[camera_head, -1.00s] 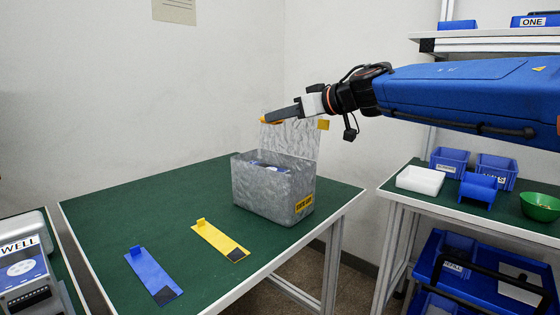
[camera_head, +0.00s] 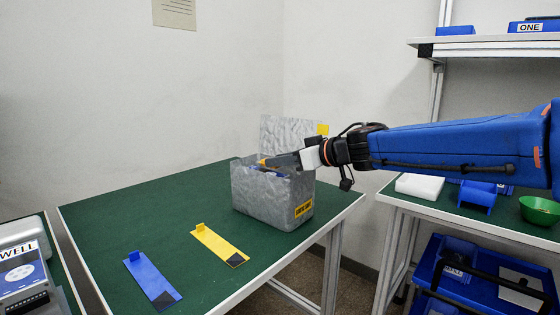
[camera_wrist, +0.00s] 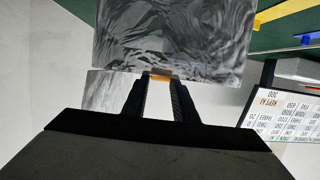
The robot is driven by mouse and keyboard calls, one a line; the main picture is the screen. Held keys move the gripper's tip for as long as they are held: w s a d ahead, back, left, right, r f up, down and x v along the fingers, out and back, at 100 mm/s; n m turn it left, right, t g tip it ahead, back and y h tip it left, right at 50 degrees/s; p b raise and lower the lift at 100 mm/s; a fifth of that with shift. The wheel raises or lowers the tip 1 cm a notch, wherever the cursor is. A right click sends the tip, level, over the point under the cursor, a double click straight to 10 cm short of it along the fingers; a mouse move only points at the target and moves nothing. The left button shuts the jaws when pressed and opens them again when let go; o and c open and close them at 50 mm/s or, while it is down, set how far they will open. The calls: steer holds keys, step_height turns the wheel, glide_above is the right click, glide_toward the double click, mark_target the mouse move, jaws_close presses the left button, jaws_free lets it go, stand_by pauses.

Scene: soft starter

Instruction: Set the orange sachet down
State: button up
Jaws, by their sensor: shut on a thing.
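My gripper (camera_head: 272,161) is at the open top of the grey marbled box (camera_head: 265,196), reaching in from the right. A small bit of the orange sachet (camera_head: 261,162) shows at the fingertips, just above or inside the box's rim. In the wrist view my gripper (camera_wrist: 158,80) is shut on the orange sachet (camera_wrist: 160,77), of which only a thin orange strip shows. The box wall (camera_wrist: 175,40) fills the upper part of that view. Most of the sachet and the box's inside are hidden.
The box's raised lid (camera_head: 287,132) stands behind it. A yellow strip (camera_head: 218,244) and a blue strip (camera_head: 152,277) lie on the green table (camera_head: 110,215), which is otherwise clear. A right-hand table holds a white block (camera_head: 420,185), blue bins and a green bowl (camera_head: 540,208).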

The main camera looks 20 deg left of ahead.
steer(key=shift+f, duration=0.35)
steer(key=shift+f, duration=0.2)
steer(key=o, duration=1)
steer(key=shift+r, duration=0.1)
steer(key=r+v, duration=0.1)
steer(key=v, duration=1.1)
